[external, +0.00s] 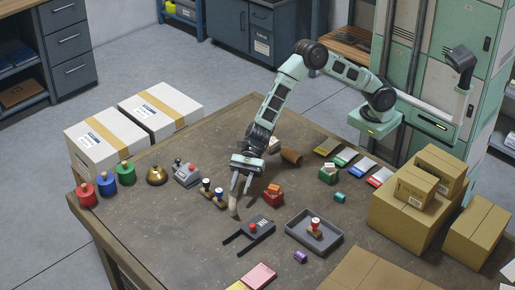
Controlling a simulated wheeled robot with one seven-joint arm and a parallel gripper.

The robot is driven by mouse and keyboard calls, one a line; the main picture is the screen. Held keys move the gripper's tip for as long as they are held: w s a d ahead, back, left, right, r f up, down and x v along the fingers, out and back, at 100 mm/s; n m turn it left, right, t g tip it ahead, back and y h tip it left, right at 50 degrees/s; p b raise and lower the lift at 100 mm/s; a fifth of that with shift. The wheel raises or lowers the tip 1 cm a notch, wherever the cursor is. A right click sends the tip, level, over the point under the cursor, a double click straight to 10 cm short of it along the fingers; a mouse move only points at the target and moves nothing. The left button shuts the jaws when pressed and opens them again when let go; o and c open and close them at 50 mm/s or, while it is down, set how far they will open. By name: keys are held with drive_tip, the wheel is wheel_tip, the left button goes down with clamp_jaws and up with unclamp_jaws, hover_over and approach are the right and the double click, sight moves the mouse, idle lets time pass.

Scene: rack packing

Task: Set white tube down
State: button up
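My gripper (237,193) points down over the middle of the wooden table (180,235). A small pale, off-white tube (234,208) stands close to upright at its fingertips, slightly tilted. The fingers appear closed around its upper end, which they partly hide. The tube's lower end is at or just above the table top; I cannot tell if it touches. It is left of a dark grey forked holder (262,226) and apart from it.
Stamps (212,193) stand just left of the tube. A red box (273,193) is to the right, and a grey tray (291,236) holds a stamp (314,229). Cardboard boxes (405,215) fill the right side. The table's front left is clear.

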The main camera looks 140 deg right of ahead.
drive_tip(key=v, duration=0.5)
idle(0.4)
drive_tip(key=s+a+r+n+g+y+p, duration=0.1)
drive_tip(key=s+a+r+n+g+p, duration=0.35)
drive_tip(key=s+a+n, duration=0.75)
drive_tip(key=s+a+r+n+g+y+p, duration=0.25)
drive_tip(key=s+a+r+n+g, duration=0.45)
drive_tip(key=a, duration=0.9)
drive_tip(key=s+a+r+n+g+h+p, duration=0.1)
drive_tip(key=s+a+n+h+p, duration=0.1)
drive_tip(key=s+n, duration=0.5)
drive_tip(key=s+a+r+n+h+p, duration=0.2)
drive_tip(key=s+a+p, duration=0.1)
drive_tip(key=s, duration=0.8)
drive_tip(key=s+d+r+n+h+p, duration=0.1)
drive_tip(key=s+d+n+h, duration=0.1)
drive_tip(key=s+n, duration=0.3)
drive_tip(key=s+d+r+n+h+p, duration=0.1)
drive_tip(key=s+d+n+h+p, duration=0.1)
drive_tip(key=s+n, duration=0.3)
drive_tip(key=shift+s+d+h, duration=0.45)
drive_tip(key=shift+s+d, duration=0.3)
drive_tip(key=shift+s, duration=0.25)
drive_tip(key=shift+r+t, duration=0.1)
drive_tip(key=shift+t, duration=0.15)
